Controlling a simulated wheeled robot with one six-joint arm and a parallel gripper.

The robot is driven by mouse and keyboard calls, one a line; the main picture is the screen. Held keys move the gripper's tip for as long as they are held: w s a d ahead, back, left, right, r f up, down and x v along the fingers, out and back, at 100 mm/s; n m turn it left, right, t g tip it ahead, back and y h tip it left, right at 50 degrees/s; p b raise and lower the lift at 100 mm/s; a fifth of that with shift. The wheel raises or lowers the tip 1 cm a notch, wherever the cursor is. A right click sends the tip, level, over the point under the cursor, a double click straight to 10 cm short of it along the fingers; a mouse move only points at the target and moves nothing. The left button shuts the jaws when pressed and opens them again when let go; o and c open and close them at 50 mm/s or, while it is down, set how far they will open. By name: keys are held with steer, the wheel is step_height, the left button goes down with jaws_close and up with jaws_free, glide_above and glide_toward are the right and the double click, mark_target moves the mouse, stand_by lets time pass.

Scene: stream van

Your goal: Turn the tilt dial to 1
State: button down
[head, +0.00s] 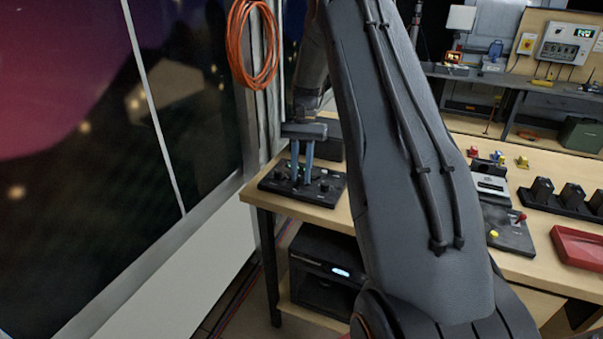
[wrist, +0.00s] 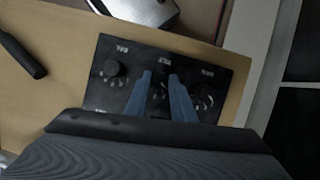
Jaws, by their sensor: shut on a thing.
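The black control panel (wrist: 100,98) lies on the wooden bench and has three dials in a row. It also shows in the head view (head: 331,192), at the bench's left end. White labels stand upside down in the wrist view, too small to read surely. My gripper (wrist: 160,77) points down at the panel, its two blue fingers shut on the middle dial (wrist: 161,91). That dial is mostly hidden between the fingers, and I cannot tell its setting. In the head view my gripper (head: 301,182) is over the panel's middle. The outer dials (wrist: 115,68) (wrist: 204,97) stand clear of the fingers.
A dark box (head: 330,142) stands behind the panel. To the right on the bench are a grey device (head: 490,188), a black row of blocks (head: 572,198) and a red tray (head: 578,246). An orange cable coil (head: 253,45) hangs by the window.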

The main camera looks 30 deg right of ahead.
steer(key=shift+n, duration=0.6)
steer(key=c, duration=1.5)
jaws_free()
steer(key=shift+w+d+r+b, duration=0.15)
steer(key=shift+w+r+b, duration=0.15)
steer(key=shift+r, duration=0.2)
steer(key=b+v, duration=0.2)
steer(key=v, duration=0.4)
steer(key=shift+w+r, duration=0.1)
steer(key=shift+r, duration=0.25)
